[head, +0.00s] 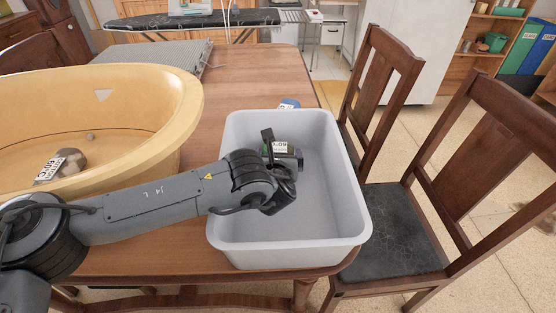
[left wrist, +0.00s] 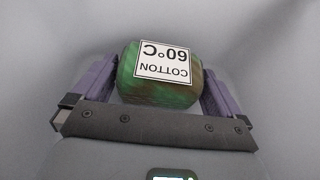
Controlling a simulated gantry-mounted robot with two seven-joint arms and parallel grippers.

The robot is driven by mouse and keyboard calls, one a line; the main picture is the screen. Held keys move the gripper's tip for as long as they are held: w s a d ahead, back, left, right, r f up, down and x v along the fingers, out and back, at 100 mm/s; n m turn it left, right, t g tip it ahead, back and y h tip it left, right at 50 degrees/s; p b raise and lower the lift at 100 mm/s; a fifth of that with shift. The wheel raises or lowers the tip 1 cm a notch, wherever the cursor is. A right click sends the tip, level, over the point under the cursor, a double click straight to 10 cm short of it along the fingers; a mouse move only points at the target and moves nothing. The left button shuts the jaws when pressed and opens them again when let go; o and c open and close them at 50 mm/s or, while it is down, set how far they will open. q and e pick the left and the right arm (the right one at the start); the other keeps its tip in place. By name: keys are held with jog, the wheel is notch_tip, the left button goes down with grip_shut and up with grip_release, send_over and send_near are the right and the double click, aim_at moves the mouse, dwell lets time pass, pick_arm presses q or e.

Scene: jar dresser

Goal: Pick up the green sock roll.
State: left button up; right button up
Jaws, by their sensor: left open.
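The green sock roll (left wrist: 155,96) is a mottled green and brown roll with a white "COTTON 60°C" label, seen in the left wrist view. In the head view the roll (head: 288,150) shows in part inside the light grey tub (head: 335,200), near its back wall. My left gripper (head: 283,156) reaches down into the tub at the roll. In the left wrist view its two jaws (left wrist: 158,88) stand open, one on each side of the roll. I cannot tell whether either jaw touches it. My right gripper is not in view.
A large yellow basin (head: 190,100) stands left of the tub and holds another labelled roll (head: 68,162). Both stand on a wooden table (head: 255,75). A blue and white object (head: 289,103) lies behind the tub. Wooden chairs (head: 400,225) stand close on the right.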

pick_arm(q)
jog(key=shift+w, duration=0.3)
jog(key=shift+c, duration=0.2)
jog(key=shift+f, duration=0.1)
jog(key=c, duration=0.7)
jog(key=shift+c, duration=0.2)
